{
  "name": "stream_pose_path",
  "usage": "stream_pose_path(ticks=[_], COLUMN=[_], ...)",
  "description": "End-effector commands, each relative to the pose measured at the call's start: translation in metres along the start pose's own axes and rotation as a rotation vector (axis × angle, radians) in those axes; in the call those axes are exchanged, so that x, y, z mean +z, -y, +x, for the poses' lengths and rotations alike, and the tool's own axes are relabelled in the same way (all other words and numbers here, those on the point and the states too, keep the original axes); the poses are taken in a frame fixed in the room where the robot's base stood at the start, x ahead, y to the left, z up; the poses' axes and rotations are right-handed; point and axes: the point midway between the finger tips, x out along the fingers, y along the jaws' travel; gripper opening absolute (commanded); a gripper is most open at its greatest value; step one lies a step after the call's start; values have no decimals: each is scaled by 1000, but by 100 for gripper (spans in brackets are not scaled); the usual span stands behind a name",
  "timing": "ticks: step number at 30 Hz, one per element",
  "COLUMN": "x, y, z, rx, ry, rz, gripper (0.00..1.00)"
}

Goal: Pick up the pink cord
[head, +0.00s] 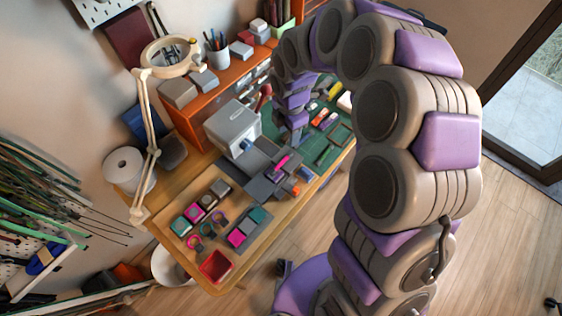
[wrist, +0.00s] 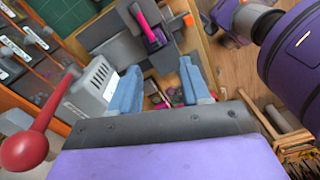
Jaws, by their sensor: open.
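A bright pink strip that looks like the pink cord (head: 281,162) lies on a dark grey fixture (head: 262,187) near the middle of the bench. In the wrist view the pink cord (wrist: 145,27) shows at the top, with a dark purple part beside its lower end. My gripper (wrist: 160,66) has its two blue fingers apart, with nothing held between them. The pink cord lies beyond the fingertips in that view, apart from them. In the head view my arm curves down behind the fixture, and the fingers cannot be made out clearly.
A grey machine (head: 233,128) stands left of the fixture; its lever has a red ball knob (wrist: 25,150), close on the left in the wrist view. A wooden tray (head: 178,250) holds several coloured blocks and a red bin (head: 215,266). A green mat (head: 335,135) lies behind.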

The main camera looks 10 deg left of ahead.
Motion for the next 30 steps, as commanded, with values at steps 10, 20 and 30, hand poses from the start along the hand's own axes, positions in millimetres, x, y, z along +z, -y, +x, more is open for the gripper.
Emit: stream_pose_path(ticks=[10, 20, 30], x=[-7, -6, -5], y=[-38, -37, -38], z=[44, 85, 152], rx=[9, 5, 2], ry=[21, 21, 21], rz=[-301, -306, -304], gripper=[47, 47, 47])
